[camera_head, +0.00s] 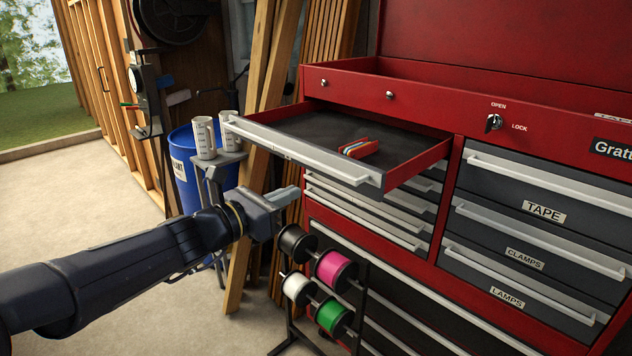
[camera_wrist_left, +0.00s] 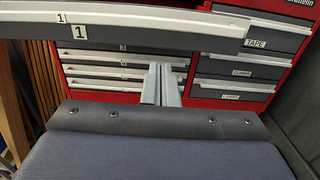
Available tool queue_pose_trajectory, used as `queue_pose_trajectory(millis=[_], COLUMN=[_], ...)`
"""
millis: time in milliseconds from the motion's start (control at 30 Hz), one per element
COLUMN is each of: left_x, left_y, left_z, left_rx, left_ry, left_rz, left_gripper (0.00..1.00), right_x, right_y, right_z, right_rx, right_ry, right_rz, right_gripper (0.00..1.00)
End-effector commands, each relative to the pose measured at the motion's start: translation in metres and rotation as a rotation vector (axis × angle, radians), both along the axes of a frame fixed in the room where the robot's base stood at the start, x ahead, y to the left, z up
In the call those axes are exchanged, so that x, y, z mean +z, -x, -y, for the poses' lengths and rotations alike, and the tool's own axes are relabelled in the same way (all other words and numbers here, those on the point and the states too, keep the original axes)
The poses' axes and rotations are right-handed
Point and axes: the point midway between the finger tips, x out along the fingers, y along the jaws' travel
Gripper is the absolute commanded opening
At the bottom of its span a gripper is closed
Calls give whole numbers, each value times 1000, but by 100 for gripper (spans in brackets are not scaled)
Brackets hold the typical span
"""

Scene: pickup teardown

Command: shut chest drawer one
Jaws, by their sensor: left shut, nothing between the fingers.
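The red tool chest (camera_head: 452,155) fills the right of the head view. Its top left drawer, drawer one (camera_head: 330,160), is pulled well out and holds a small red, orange and blue item (camera_head: 359,148). In the left wrist view the drawer front (camera_wrist_left: 140,38) bears a "1" label and spans the top of the picture. My left gripper (camera_head: 287,195) is shut and empty, below and in front of the open drawer's front. Its fingers also show in the left wrist view (camera_wrist_left: 161,85), below the drawer front; I cannot tell whether they touch it. My right gripper is not in view.
Drawers labelled TAPE (camera_head: 546,211), CLAMPS (camera_head: 525,260) and LAMPS (camera_head: 508,298) are closed at right. A rack of coloured spools (camera_head: 336,270) stands below the open drawer. Wooden boards lean behind.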

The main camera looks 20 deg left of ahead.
Motion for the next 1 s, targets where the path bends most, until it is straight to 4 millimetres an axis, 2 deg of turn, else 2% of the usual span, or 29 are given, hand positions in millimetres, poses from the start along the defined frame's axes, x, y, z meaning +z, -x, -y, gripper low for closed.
queue_pose_trajectory(millis=[33,200,400,600,1000], left_x=[0,0,0,0,-1], left_y=[-11,-42,-65,-72,-73], left_z=[5,19,28,30,31], left_rx=[-4,-4,-2,-1,-2], left_ry=[2,0,-1,-2,-2], left_rz=[-2,-2,-2,0,0], left_gripper=[0,0,0,0,0], right_x=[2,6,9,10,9], right_y=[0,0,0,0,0], right_z=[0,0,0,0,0], right_rx=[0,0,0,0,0], right_ry=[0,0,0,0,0], right_rz=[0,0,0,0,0], right_gripper=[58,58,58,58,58])
